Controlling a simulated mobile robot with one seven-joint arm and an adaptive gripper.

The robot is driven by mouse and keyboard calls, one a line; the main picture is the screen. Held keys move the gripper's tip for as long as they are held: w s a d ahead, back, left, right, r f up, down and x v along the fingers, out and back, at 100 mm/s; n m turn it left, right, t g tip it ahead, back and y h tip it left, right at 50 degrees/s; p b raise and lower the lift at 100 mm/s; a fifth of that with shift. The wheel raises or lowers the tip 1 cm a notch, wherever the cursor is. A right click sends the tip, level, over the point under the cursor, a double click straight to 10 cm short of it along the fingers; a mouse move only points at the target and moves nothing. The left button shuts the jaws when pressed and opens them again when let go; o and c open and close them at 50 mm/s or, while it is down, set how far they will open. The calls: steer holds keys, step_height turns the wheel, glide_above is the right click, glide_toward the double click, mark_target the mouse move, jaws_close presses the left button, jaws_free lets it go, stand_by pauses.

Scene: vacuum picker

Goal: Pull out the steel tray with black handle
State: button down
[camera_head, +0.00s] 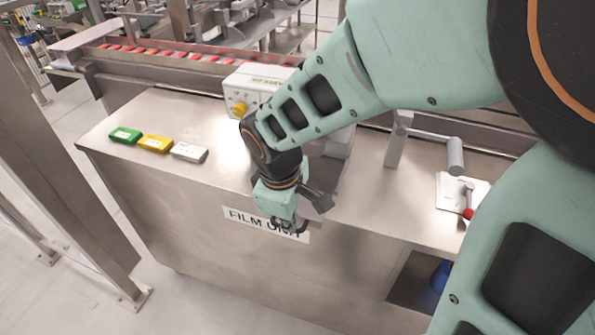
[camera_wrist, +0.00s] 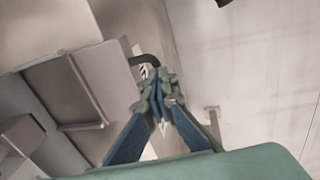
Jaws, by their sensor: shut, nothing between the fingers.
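The black handle (camera_wrist: 145,59) is a short curved bar in the wrist view. It sticks out from a grey steel part (camera_wrist: 75,92), which looks like the tray; its full outline is hidden. My gripper (camera_wrist: 161,80) is shut and empty, with its fingertips close beside the handle's end. I cannot tell whether they touch it. In the head view my gripper (camera_head: 291,226) points down at the front edge of the steel cabinet, in front of the "FILM UNIT" label (camera_head: 246,217). My arm hides most of the tray there.
Green (camera_head: 125,135), yellow (camera_head: 155,144) and white (camera_head: 189,152) small boxes lie on the cabinet top at left. A white control box (camera_head: 250,83) with a yellow knob stands behind my arm. A steel bracket (camera_head: 398,140) and a red-knobbed lever (camera_head: 468,213) are at right.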

steer(key=c, duration=2.7)
jaws_free()
steer(key=shift+s+f, duration=0.3)
steer(key=o, duration=0.6)
steer(key=shift+w, duration=0.1)
steer(key=shift+w+r, duration=0.15)
